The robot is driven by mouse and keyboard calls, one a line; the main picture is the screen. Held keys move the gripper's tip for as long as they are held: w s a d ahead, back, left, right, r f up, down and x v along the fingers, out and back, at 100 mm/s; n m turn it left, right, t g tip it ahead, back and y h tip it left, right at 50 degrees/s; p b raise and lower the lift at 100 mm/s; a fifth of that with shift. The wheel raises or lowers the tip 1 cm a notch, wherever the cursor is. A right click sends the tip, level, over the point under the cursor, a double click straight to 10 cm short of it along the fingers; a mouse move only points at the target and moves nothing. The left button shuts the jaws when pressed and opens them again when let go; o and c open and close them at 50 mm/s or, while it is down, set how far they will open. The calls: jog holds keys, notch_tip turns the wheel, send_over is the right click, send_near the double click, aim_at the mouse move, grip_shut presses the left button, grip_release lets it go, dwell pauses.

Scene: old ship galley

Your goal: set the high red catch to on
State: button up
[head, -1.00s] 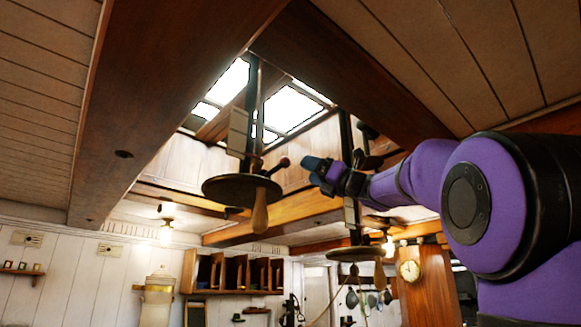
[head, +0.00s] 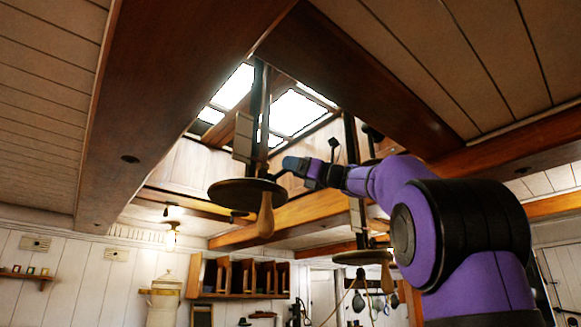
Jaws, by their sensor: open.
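The high red catch is a short lever on the hanging post above a round dark disc (head: 236,195). Its thin rod (head: 277,177) shows just left of my gripper; its dark red knob, seen a moment ago, is now hidden behind my fingers. My gripper (head: 286,163) reaches in from the right, with blue-grey fingertips at the knob's place. The gap between the fingers is not visible. I cannot tell whether they touch the knob or surround it.
A wooden handle (head: 265,215) hangs below the disc. A second hanging disc (head: 362,257) is beyond, under my arm. Ceiling beams (head: 345,70) flank the bright skylight (head: 296,112). A wall shelf (head: 240,276) is at the back.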

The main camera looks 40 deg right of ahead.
jog(key=shift+w+a+r, duration=0.3)
jog(key=shift+w+a, duration=0.05)
jog(key=shift+w, duration=0.2)
grip_shut()
jog(key=shift+f, duration=0.1)
jog(key=m+t+h, duration=0.1)
jog(key=m, duration=0.1)
jog(key=f+m+t+h, duration=0.1)
jog(key=m, duration=0.1)
jog(key=d+m+t, duration=0.1)
jog(key=shift+d+f+m+h, duration=0.1)
jog(key=shift+f+m+h, duration=0.25)
jog(key=shift+m+h, duration=0.05)
jog(key=shift+d+f+m+t+h, duration=0.1)
jog(key=shift+f+m+t+h, duration=0.35)
jog(key=shift+m+h, duration=0.5)
jog(key=shift+d+f+m+t+h, duration=0.2)
jog(key=shift+m+t+h, duration=0.4)
jog(key=shift+m, duration=0.7)
jog(key=shift+d+f+m+t+h, duration=0.1)
jog(key=shift+f+m+t+h, duration=0.3)
jog(key=shift+m+h, duration=0.55)
jog(key=shift+m, duration=0.3)
grip_release()
